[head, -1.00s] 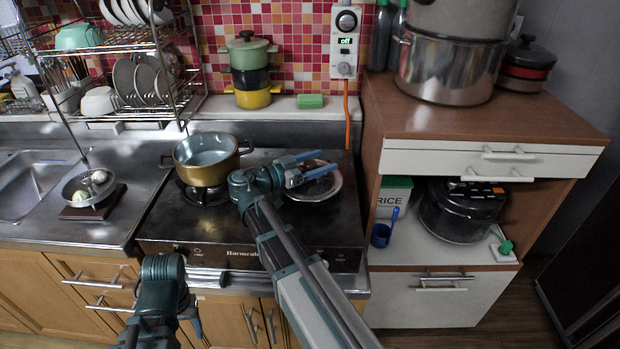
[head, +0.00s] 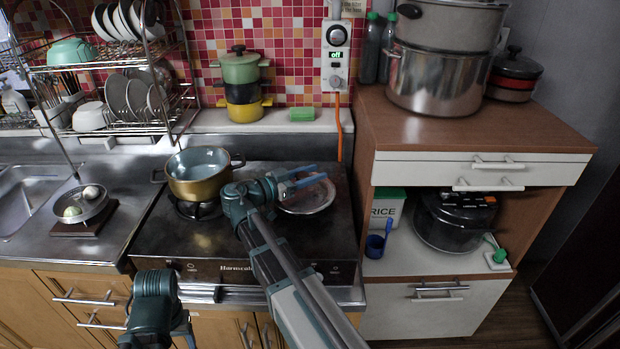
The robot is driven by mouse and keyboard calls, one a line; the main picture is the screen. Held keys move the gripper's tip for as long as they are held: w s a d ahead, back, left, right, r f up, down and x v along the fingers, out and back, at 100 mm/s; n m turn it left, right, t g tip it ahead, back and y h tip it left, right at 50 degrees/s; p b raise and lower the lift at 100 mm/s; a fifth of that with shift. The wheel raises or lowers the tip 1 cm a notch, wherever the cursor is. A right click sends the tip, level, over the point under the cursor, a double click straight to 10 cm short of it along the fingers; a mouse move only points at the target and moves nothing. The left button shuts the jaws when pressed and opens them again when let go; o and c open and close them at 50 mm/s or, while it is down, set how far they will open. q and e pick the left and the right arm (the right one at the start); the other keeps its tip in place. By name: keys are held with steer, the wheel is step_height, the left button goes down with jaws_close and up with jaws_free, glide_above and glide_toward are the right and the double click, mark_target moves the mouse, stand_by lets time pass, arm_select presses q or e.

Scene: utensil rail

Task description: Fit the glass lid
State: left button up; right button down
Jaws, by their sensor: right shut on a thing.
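The gold pot (head: 198,187) stands upright on the left burner of the stove, uncovered, with a pale inside showing. The round glass lid (head: 312,205) with a metal rim is over the right side of the stove top. My right gripper (head: 305,178) is over the lid, its blue fingers shut on the lid. They hide the lid's middle, so its knob cannot be made out. I cannot tell whether the lid touches the stove. My left arm is low at the bottom left, in front of the counter; its gripper (head: 188,332) is partly cut off and its jaws are unclear.
The stove top (head: 180,237) is bare in front of the pot. A pan with eggs (head: 82,204) sits on a board at left, below the dish rack (head: 110,90). Stacked pots (head: 242,85) stand on the back ledge. A wooden cabinet (head: 440,130) rises at right.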

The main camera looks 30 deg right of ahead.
steer(key=shift+r+p, duration=0.7)
steer(key=shift+r, duration=0.2)
step_height(320, 180, up, 2)
steer(key=shift+r+p, duration=0.1)
steer(key=shift+p, duration=0.95)
steer(key=s+a, duration=1)
steer(key=s, duration=0.2)
steer(key=shift+a+r+p, duration=0.35)
steer(key=shift+p, duration=0.05)
steer(key=c, duration=1)
jaws_free()
jaws_close()
